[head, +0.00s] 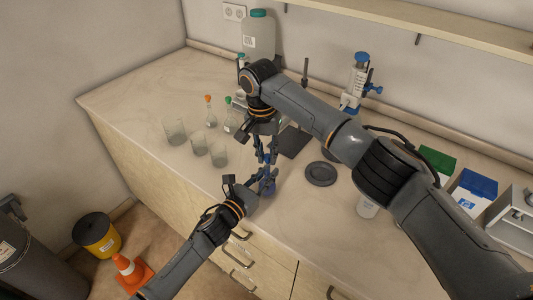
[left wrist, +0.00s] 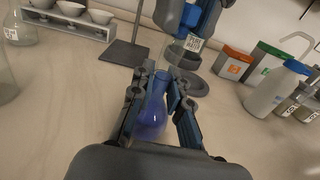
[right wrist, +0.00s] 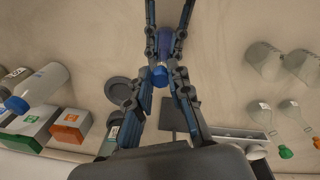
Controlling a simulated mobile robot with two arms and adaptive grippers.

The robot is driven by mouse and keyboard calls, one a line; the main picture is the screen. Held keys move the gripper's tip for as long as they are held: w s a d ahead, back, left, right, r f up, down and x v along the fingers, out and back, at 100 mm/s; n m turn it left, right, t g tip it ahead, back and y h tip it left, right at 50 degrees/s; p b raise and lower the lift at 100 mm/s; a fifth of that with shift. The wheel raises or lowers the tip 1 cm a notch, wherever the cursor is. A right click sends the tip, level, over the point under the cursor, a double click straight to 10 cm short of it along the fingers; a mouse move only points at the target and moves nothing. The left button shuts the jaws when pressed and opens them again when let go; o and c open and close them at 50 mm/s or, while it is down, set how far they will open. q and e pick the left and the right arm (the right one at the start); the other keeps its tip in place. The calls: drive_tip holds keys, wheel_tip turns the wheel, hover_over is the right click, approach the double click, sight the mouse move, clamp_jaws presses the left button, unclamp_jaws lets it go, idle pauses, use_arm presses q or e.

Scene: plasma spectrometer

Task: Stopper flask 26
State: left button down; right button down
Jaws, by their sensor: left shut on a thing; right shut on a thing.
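A flask with blue liquid (left wrist: 152,112) stands upright between the fingers of my left gripper (left wrist: 158,102), which is shut on it. It also shows at the bench's front part in the head view (head: 267,187). Its label is not readable. My right gripper (right wrist: 160,82) points down from above and is shut on a small blue stopper (right wrist: 159,75). In the left wrist view the stopper (left wrist: 190,15) is above the flask's neck, with a gap between them. Whether it lines up with the mouth is hard to tell.
Beakers (head: 219,155) and small flasks with orange and green stoppers (head: 210,114) stand to the left. A dark round disc (head: 320,173) lies right of the flask. A blue-topped dispenser (head: 356,82), a green box (head: 436,163) and a blue box (head: 474,190) stand further right.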

drive_tip(key=shift+s+f, duration=0.3)
drive_tip(key=shift+f, duration=0.4)
idle(0.3)
drive_tip(key=c, duration=2)
unclamp_jaws()
drive_tip(key=shift+d+f, duration=0.15)
drive_tip(key=shift+a+r+h, duration=0.25)
drive_tip(key=shift+h, duration=0.05)
drive_tip(key=shift+d+r, duration=0.2)
drive_tip(key=shift+c, duration=0.5)
drive_tip(key=shift+o, duration=0.9)
drive_tip(key=shift+w+f+y, duration=0.15)
drive_tip(key=shift+f+y, duration=0.5)
drive_tip(key=shift+y, duration=0.15)
drive_tip(key=o, duration=0.7)
drive_tip(key=shift+d, duration=0.1)
drive_tip(key=shift+w, duration=0.1)
drive_tip(key=shift+a+r, duration=0.2)
drive_tip(key=shift+r, duration=0.05)
